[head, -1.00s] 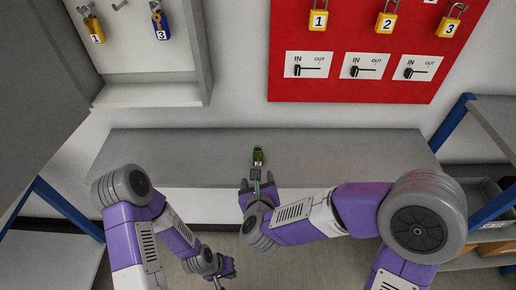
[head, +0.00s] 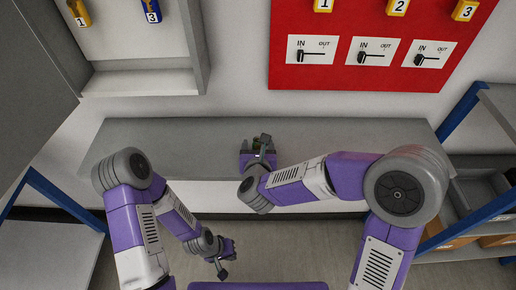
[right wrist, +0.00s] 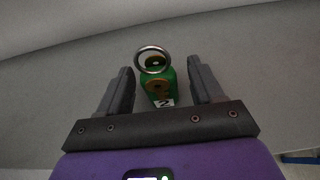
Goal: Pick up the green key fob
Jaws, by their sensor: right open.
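The green key fob (right wrist: 159,92), with a metal ring and a label reading 2, shows in the right wrist view between the two dark fingers of my right gripper (right wrist: 161,90). The fingers are open, with a gap on both sides of the fob. In the head view my right gripper (head: 258,146) is over the grey shelf (head: 340,140) and hides the fob. My left gripper (head: 229,258) hangs low, in front of the shelf and away from the fob. Whether its fingers are open or shut is unclear.
Blue-framed racks stand at both sides. The shelf is otherwise clear.

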